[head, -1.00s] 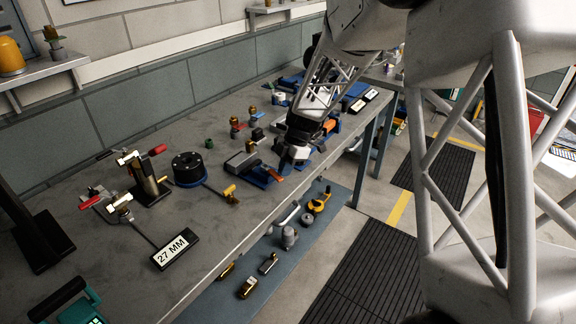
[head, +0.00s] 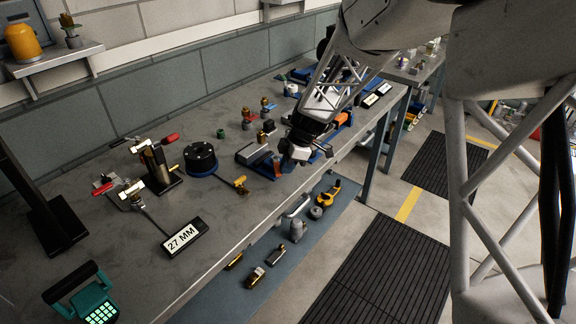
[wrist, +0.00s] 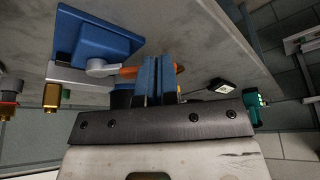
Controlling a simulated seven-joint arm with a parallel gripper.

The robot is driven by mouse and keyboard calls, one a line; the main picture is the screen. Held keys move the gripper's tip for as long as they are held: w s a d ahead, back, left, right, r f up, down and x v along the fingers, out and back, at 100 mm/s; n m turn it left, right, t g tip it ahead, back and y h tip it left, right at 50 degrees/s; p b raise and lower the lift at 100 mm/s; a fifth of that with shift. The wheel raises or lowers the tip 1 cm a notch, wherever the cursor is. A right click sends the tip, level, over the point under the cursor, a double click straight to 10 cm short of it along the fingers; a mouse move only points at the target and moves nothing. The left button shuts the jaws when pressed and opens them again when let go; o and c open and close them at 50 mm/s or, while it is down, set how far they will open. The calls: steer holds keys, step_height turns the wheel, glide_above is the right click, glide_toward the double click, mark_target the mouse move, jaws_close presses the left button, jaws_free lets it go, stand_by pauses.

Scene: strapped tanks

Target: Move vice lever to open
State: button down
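The vice (head: 257,154) is a grey block on a blue base near the front edge of the bench. Its orange lever (head: 276,163) shows just left of my gripper (head: 298,155) in the head view. In the wrist view, the blue vice base (wrist: 95,40) is at upper left, with the lever's grey pivot (wrist: 98,67). The orange lever (wrist: 130,70) runs right from the pivot and passes behind my fingers (wrist: 157,80). The blue fingers are close together with only a thin gap. Whether they touch the lever is hidden.
Left along the bench (head: 225,225) stand a round black-and-blue device (head: 201,158), a red-handled clamp (head: 155,165) and a 27 MM sign (head: 184,236). Small fittings (head: 247,118) stand behind the vice. A lower shelf (head: 225,285) holds several parts.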

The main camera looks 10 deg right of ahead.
stand_by(0.3)
steer(key=v, duration=1)
steer(key=shift+s, duration=0.15)
stand_by(0.6)
steer(key=s+d+r+m+t+h, duration=0.1)
steer(key=s+d+r+m, duration=0.1)
steer(key=s+m, duration=0.4)
steer(key=s+d+r+m+t+h, duration=0.1)
steer(key=s+m, duration=0.6)
steer(key=s, duration=1)
steer(key=s+d+r+m+t+h, duration=0.1)
steer(key=s+r+m, duration=0.4)
steer(key=s, duration=0.7)
steer(key=shift+d+r+m+h, duration=0.35)
steer(key=shift+d+m+h, duration=0.4)
steer(key=shift+d, duration=0.5)
